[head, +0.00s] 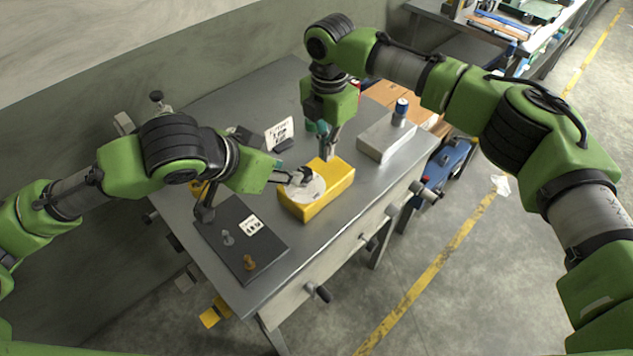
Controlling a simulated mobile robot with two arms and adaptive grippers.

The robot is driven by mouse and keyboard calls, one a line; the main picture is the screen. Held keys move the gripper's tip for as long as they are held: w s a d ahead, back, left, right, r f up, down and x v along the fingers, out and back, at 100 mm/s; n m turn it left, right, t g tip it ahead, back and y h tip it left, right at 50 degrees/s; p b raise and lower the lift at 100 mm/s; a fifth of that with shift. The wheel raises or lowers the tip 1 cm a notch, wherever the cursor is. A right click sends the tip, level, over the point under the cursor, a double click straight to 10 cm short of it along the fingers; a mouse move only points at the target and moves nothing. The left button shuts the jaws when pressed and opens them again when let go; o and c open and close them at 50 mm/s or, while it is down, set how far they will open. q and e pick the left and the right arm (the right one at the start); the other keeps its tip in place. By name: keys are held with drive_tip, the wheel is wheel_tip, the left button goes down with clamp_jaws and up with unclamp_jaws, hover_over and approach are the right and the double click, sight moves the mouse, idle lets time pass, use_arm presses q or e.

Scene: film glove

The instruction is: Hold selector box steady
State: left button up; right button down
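The selector box is a yellow box (328,203) with a pale round dial (308,189) on top, standing on the grey metal table. My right gripper (327,156) points down at the far part of the box's top. Its fingers look close together and seem to touch the box or sit just above it. My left gripper (286,178) reaches in from the left, with its fingertips at the far left edge of the dial. Whether it grips anything there is unclear.
A dark plate (238,240) with small grey and orange knobs lies at the table's front left. A light grey box (384,141) with a dark-capped cylinder (401,108) stands at the right. A small sign (279,132) stands behind the selector box. Bare tabletop (290,250) lies in front.

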sight(326, 170)
drive_tip(key=shift+f, duration=0.25)
drive_tip(key=shift+f, duration=0.7)
drive_tip(key=shift+f, duration=0.5)
drive_tip(key=shift+f, duration=0.5)
drive_tip(key=shift+f, duration=0.1)
idle(0.5)
